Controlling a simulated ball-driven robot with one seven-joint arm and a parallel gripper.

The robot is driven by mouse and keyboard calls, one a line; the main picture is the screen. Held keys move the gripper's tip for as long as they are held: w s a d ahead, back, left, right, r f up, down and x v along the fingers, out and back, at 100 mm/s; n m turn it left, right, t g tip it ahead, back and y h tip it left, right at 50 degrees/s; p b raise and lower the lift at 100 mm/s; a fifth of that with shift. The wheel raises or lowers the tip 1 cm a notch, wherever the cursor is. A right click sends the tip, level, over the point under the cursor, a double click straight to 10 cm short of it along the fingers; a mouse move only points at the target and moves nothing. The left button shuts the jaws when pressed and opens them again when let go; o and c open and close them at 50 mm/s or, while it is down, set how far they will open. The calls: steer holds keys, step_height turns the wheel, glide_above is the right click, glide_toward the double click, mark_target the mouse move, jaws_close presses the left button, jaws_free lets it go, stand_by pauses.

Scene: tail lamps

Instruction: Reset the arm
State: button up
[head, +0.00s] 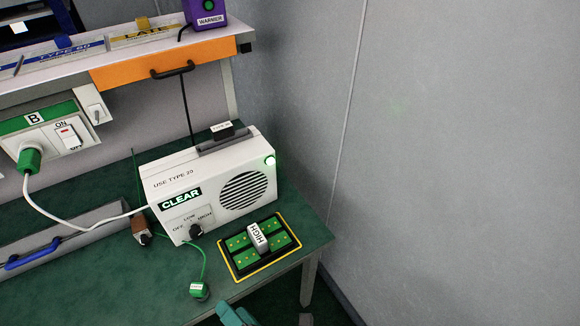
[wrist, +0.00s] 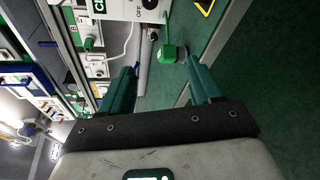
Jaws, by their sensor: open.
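My gripper (wrist: 160,64) shows in the wrist view with its two teal fingers spread apart and nothing held between them. In the head view only a teal part of it (head: 235,315) shows at the bottom edge, in front of the bench. A small green plug (head: 199,290) on a green cord lies on the bench, left of that part. In the wrist view the green plug (wrist: 168,53) appears beyond and between the fingertips, and I see no contact. Most of my arm is out of view.
A white box (head: 212,185) marked CLEAR stands on the green bench (head: 100,290). A yellow-edged tray (head: 236,279) holding a HIGH block (head: 257,238) sits at its right corner. A shelf with an orange drawer (head: 165,62) hangs above. A grey wall (head: 450,150) stands right.

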steer(key=w+d+f+m+h, duration=0.15)
steer(key=d+m+h, duration=0.5)
steer(key=d, duration=0.65)
steer(key=w+d+f+m+h, duration=0.1)
steer(key=w+d+m+h, duration=0.25)
steer(key=d+m, duration=0.75)
steer(key=s+d+m+g+h, duration=0.1)
steer(key=s+d+m+g, duration=0.8)
steer(key=s+d+m, duration=0.4)
steer(key=s+d+f, duration=0.1)
steer(key=s, duration=0.3)
steer(key=shift+s+g, duration=0.3)
